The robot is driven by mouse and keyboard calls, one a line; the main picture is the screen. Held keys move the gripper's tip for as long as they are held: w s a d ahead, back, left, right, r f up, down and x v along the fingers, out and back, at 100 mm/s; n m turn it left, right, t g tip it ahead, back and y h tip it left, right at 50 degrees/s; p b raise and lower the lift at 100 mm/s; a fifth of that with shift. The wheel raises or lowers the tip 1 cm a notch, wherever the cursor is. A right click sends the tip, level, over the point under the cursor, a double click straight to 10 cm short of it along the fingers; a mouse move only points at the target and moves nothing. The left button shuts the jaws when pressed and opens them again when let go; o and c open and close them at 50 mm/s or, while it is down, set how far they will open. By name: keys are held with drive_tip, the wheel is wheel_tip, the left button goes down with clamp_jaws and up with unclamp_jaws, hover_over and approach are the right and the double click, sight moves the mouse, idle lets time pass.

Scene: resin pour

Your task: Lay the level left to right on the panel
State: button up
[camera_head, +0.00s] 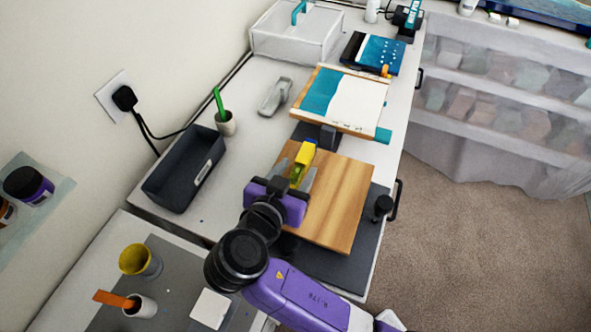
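The level is a small yellow bar (305,153) with a blue end and a green part nearer my gripper. My purple gripper (294,175) is over the left part of the wooden panel, with its grey fingers on either side of the level. It appears shut on the level, which points away toward the back of the bench. The near end of the level is hidden by the gripper. The wooden panel (340,205) lies on a dark mat. Whether the level touches the panel cannot be told.
A dark bin (185,168) and a cup with a green handle (226,122) stand to the left. A teal-and-white board (343,101) is behind the panel. A black knob-like object (383,206) stands right of the panel. The panel's right half is clear.

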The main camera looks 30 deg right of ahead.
drive_tip(key=shift+r, duration=0.15)
drive_tip(key=shift+r+p, duration=0.25)
drive_tip(key=shift+p, duration=0.1)
drive_tip(key=b+v, duration=0.2)
drive_tip(key=v, duration=1)
